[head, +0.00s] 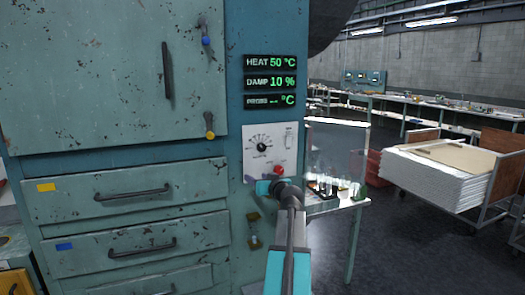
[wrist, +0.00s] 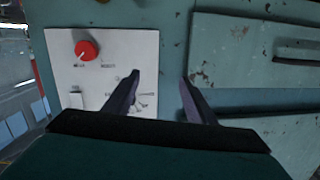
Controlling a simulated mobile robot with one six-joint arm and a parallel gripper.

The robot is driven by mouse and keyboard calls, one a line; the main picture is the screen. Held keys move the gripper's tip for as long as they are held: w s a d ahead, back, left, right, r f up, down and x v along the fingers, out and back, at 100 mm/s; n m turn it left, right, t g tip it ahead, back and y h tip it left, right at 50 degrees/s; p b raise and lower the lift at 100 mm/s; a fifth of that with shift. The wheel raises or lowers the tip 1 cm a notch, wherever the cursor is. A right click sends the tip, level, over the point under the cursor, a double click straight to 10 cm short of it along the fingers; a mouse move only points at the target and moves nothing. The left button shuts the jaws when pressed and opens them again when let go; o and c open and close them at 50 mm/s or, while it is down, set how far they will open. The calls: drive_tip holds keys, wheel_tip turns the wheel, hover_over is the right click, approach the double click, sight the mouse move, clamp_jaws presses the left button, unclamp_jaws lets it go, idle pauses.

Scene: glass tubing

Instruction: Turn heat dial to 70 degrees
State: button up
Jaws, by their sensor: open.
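The heat dial (head: 261,147) is a small black knob with a printed scale around it, on a white control panel (head: 250,172). The display above reads HEAT 50 °C (head: 271,62). In the wrist view the picture is turned over, and part of the dial's scale (wrist: 146,103) shows beside the left finger; the knob itself is hidden there. My gripper (wrist: 160,76) is open and empty, its fingers apart in front of the cabinet at the panel's edge. In the head view my gripper (head: 268,187) is below the dial, near the panel's lower edge.
A red knob (head: 278,170) sits below the dial, also in the wrist view (wrist: 87,50). A white switch (head: 288,138) is beside the dial. Drawers (head: 130,190) with handles lie to the left. A bench with glassware (head: 335,187) stands to the right.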

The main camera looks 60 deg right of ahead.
drive_tip(key=h, duration=0.2)
approach(262, 148)
drive_tip(key=v, duration=0.5)
drive_tip(key=shift+s+f+m, duration=0.15)
drive_tip(key=shift+f+m, duration=0.05)
drive_tip(key=shift+m, duration=0.1)
drive_tip(key=shift+r+p+x, duration=0.15)
drive_tip(key=shift+p+x, duration=0.75)
drive_tip(key=shift+x, duration=2.05)
drive_tip(key=shift+r+p+x, duration=0.1)
drive_tip(key=shift+p+x, duration=0.8)
drive_tip(key=shift+x, duration=2)
drive_tip(key=shift+p+x, duration=0.3)
drive_tip(key=shift+x, duration=0.8)
drive_tip(key=shift+f, duration=0.1)
